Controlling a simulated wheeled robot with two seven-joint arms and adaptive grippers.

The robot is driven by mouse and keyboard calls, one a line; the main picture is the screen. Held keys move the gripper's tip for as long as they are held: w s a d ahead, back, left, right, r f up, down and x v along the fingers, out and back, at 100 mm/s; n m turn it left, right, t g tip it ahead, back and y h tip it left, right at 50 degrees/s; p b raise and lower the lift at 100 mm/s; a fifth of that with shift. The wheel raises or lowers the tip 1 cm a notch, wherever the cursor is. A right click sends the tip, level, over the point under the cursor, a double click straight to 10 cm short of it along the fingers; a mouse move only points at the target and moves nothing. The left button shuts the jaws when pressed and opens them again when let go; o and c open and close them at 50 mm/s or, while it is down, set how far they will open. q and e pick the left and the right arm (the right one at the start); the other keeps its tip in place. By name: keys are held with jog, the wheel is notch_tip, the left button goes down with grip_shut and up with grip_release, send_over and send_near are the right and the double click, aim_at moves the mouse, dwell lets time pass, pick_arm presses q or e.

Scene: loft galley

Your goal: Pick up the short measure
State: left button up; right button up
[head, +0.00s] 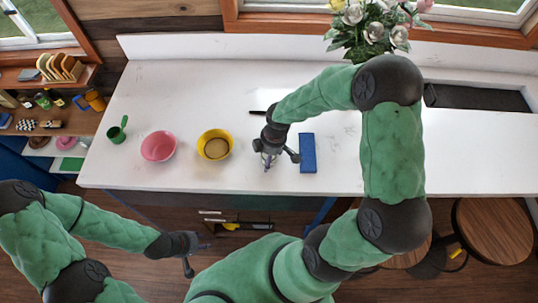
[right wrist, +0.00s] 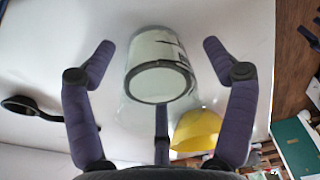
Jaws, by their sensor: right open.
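A clear glass cup with a dark ring at its end (right wrist: 158,82), which I take to be the short measure, stands between the spread fingers of my right gripper (right wrist: 159,50) in the right wrist view. There is a visible gap on both sides. In the head view my right gripper (head: 273,156) is low over the white counter, between the yellow bowl and the blue mat; the glass is mostly hidden there. My left gripper (head: 199,258) is empty, in front of the counter and below its edge, with its fingers apart.
A yellow bowl (head: 229,143), a pink bowl (head: 158,146) and a green handled cup (head: 116,133) stand left of my right gripper. A blue mat (head: 308,153) lies to its right. Flowers (head: 372,28) stand at the back. The counter's far left is clear.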

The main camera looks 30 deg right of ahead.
jog(key=shift+c, duration=0.3)
jog(key=c, duration=1.3)
jog(key=shift+r, duration=0.1)
jog(key=shift+w+r, duration=0.1)
jog(key=shift+r, duration=1.2)
jog(key=shift+a+r, duration=0.15)
jog(key=shift+r, duration=0.2)
jog(key=s+a+r, duration=0.1)
jog(key=a+r, duration=0.1)
jog(key=a, duration=0.1)
jog(key=a+r, duration=0.3)
jog(key=s+a+r, duration=0.1)
jog(key=a+r, duration=0.2)
jog(key=shift+s+a, duration=0.35)
jog(key=shift+s+a+r, duration=0.15)
jog(key=shift+a+r, duration=0.1)
jog(key=shift+a, duration=0.3)
jog(key=shift+s+a+r, duration=0.2)
jog(key=shift+a, duration=0.4)
jog(key=shift+s+a+r, duration=0.15)
jog(key=shift+a+r, duration=0.1)
jog(key=shift+a, duration=0.3)
